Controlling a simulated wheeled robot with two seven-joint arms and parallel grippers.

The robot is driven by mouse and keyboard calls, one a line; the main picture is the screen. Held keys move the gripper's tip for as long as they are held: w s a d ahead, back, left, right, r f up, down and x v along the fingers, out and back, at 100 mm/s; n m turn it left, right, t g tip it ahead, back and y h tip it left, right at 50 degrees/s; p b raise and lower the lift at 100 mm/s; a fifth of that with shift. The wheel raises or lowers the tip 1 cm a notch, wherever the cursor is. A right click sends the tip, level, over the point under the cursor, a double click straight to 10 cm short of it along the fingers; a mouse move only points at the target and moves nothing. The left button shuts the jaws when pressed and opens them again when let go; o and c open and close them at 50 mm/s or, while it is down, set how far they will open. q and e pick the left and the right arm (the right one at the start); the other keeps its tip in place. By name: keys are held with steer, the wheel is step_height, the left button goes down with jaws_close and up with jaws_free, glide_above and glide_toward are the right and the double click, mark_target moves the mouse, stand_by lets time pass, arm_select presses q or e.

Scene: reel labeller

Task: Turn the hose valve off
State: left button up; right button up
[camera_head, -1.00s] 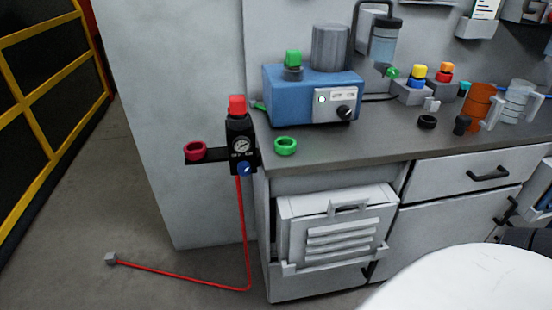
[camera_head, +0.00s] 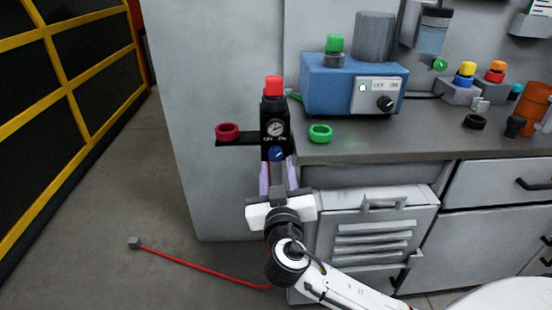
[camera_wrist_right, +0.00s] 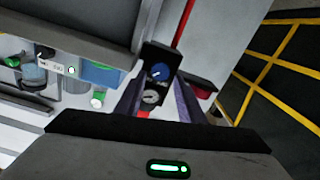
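The hose valve is a blue knob (camera_head: 276,154) with a light pointer mark, low on a black upright unit (camera_head: 275,110) at the bench's left end. OFF and ON labels sit above it; the mark looks slanted towards ON. A round gauge (camera_head: 276,128) and a red cap (camera_head: 273,86) are above. My right gripper (camera_head: 278,176) is just below the knob, fingers apart. In the right wrist view the knob (camera_wrist_right: 159,72) shows between and beyond the open fingers (camera_wrist_right: 158,100). I cannot tell whether they touch the unit. My left gripper is not in view.
A red ring (camera_head: 228,131) sits on a bracket left of the unit. A green ring (camera_head: 320,132) lies on the bench (camera_head: 400,143) close to its right. A blue machine (camera_head: 330,88) stands behind. A red hose (camera_head: 200,267) runs across the floor.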

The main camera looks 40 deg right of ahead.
mark_target(276, 157)
steer(key=shift+x, duration=2.35)
steer(key=c, duration=0.8)
